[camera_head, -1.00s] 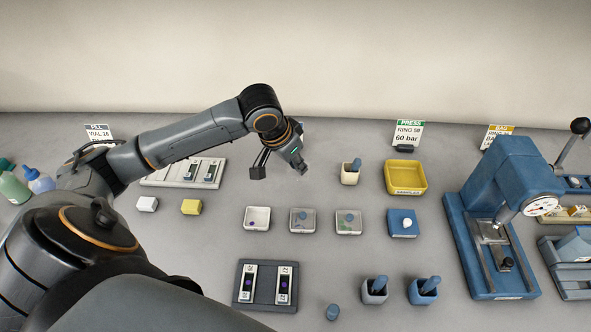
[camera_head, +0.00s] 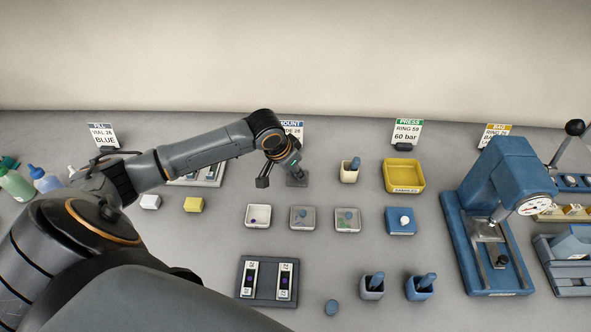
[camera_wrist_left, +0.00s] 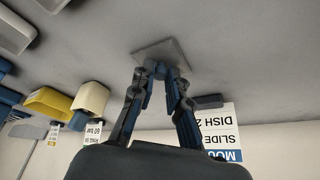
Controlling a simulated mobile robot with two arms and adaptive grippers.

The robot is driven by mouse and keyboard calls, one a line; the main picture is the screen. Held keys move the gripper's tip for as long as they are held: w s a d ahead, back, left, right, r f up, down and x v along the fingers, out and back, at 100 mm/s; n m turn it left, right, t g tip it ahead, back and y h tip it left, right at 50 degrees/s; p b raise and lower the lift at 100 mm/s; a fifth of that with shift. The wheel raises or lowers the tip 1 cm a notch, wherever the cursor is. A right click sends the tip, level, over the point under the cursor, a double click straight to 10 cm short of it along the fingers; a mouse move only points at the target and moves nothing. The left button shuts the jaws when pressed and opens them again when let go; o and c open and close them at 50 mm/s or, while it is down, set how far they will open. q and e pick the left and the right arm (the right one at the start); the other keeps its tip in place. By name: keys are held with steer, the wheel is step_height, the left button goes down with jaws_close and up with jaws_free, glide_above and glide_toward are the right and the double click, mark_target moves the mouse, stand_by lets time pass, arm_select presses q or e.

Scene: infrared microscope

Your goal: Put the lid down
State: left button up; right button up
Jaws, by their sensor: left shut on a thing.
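My left gripper (camera_wrist_left: 160,80) is shut on the blue knob of a grey, see-through square lid (camera_wrist_left: 172,48). In the head view, the left gripper (camera_head: 296,168) is over the back of the table with the lid (camera_head: 297,181) below it. The lid looks level and is at or just above the tabletop; I cannot tell if it touches. An open white dish (camera_head: 258,223) with a small purple spot stands in front of it. Two dishes with similar knobbed lids, the middle one (camera_head: 302,223) and the right one (camera_head: 347,224), stand beside that. My right gripper is not in view.
A MOUNT sign (camera_head: 292,130) stands behind the lid. A slide rack (camera_head: 205,175) is to its left, a white pot (camera_head: 349,174) and yellow tray (camera_head: 404,178) to its right. Bare tabletop lies around the lid. The blue press (camera_head: 505,200) is far right.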

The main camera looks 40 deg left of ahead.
arm_select(q)
steer(key=o, duration=0.7)
steer(key=b+v, duration=0.1)
steer(key=v, duration=1.1)
steer(key=shift+r, duration=0.15)
